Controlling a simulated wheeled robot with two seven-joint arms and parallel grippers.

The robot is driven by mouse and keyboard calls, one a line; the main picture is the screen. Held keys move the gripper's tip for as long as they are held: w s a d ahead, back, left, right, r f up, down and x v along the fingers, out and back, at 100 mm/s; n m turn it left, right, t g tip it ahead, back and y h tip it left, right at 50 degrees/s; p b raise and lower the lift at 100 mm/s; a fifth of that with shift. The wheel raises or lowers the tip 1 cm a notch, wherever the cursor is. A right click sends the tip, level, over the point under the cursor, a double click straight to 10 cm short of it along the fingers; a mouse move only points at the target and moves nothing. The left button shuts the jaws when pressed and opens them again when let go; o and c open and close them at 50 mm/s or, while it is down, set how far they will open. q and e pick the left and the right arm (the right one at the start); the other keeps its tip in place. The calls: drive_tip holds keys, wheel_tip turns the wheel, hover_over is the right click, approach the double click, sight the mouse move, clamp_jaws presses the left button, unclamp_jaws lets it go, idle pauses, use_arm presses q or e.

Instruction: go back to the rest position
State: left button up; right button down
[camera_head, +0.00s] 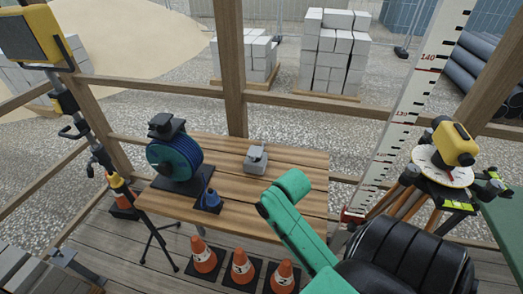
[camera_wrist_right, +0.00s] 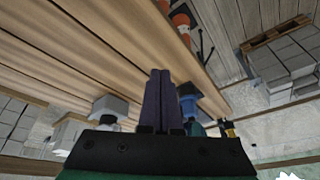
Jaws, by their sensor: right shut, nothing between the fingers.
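My right gripper (camera_wrist_right: 160,100) shows in the right wrist view, its two dark fingers pressed together with nothing between them. It is above the wooden table (camera_wrist_right: 70,60), which fills the upper left of that view. In the head view my green right arm comes in from the lower right and reaches over the table's (camera_head: 300,170) right part. The right gripper itself cannot be made out there. My left gripper is in neither view.
On the table are a blue reel (camera_head: 175,157), a grey object (camera_head: 256,160) and a small blue item (camera_head: 210,199). Several orange cones (camera_head: 241,266) stand in front. A measuring staff (camera_head: 404,110) and a tripod-mounted yellow instrument (camera_head: 455,142) stand right, a lamp stand (camera_head: 72,103) left.

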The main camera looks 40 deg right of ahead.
drive_tip(key=s+a+f+n+b, duration=0.1)
drive_tip(key=s+a+f+n, duration=0.3)
drive_tip(key=f, duration=0.3)
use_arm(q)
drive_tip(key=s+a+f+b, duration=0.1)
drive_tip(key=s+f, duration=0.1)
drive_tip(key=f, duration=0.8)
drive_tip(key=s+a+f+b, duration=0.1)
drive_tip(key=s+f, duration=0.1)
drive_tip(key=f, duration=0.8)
use_arm(e)
drive_tip(key=s+a+f+g, duration=0.1)
drive_tip(key=s+f, duration=0.1)
drive_tip(key=f, duration=0.9)
drive_tip(key=s+f+g, duration=0.1)
drive_tip(key=s+f, duration=0.1)
drive_tip(key=f, duration=0.8)
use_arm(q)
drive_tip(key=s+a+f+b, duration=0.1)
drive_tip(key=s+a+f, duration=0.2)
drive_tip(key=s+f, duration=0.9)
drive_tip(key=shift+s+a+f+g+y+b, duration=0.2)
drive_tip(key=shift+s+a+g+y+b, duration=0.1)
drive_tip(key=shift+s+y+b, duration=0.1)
use_arm(e)
drive_tip(key=s+d+f+g, duration=0.1)
drive_tip(key=s+f, duration=1.3)
drive_tip(key=s, duration=0.3)
drive_tip(key=shift+s+f, duration=0.15)
drive_tip(key=shift+f, duration=0.25)
